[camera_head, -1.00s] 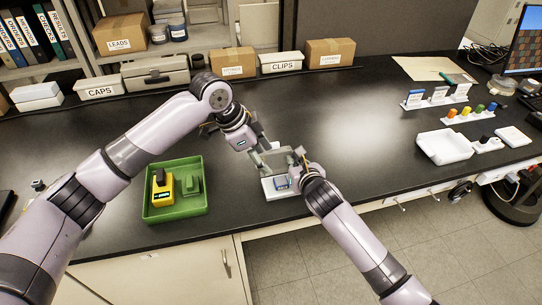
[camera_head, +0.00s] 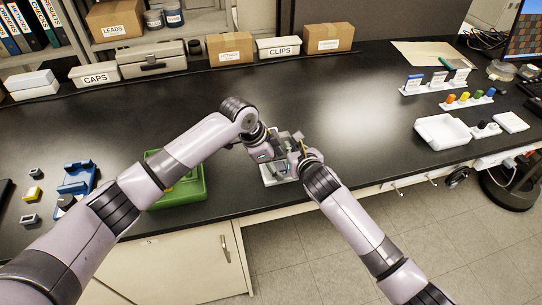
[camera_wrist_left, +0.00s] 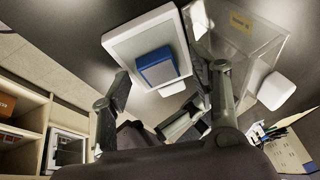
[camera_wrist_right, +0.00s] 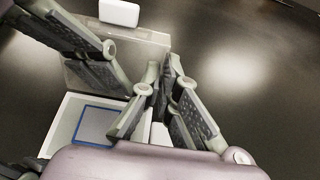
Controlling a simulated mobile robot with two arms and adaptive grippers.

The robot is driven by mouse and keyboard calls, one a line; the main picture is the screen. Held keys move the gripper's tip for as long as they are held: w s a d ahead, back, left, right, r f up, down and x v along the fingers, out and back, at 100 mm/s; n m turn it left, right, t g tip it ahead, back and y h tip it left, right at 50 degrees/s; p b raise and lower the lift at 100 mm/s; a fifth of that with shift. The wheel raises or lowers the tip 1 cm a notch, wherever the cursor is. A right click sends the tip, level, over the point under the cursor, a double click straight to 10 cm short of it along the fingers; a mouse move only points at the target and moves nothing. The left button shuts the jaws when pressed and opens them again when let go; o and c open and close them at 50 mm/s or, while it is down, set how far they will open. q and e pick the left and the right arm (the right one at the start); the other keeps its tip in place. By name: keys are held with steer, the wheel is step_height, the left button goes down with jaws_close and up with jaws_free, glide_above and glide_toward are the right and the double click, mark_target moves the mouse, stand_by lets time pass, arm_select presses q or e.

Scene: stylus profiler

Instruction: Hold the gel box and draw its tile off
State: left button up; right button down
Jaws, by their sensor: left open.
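The gel box has a white base (camera_head: 268,178) that lies flat near the table's front edge, with a blue-edged tile (camera_wrist_left: 158,68) on it. Its clear lid (camera_wrist_left: 240,45), with a yellow label, stands open beside the base; it also shows in the right wrist view (camera_wrist_right: 112,62). My left gripper (camera_wrist_left: 165,85) is open, with its fingers apart above the base near the tile, and looks empty. My right gripper (camera_wrist_right: 162,66) has its fingertips close together at the clear lid's edge and appears shut on it. In the head view both grippers partly hide the box.
A green tray (camera_head: 180,197) stands left of the box, partly under my left arm. A blue holder (camera_head: 77,177) and small pieces lie further left. The table's middle is clear.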

arm_select(q)
steer(key=shift+d+f, duration=0.1)
steer(key=shift+f, duration=0.1)
jaws_close()
stand_by(1.1)
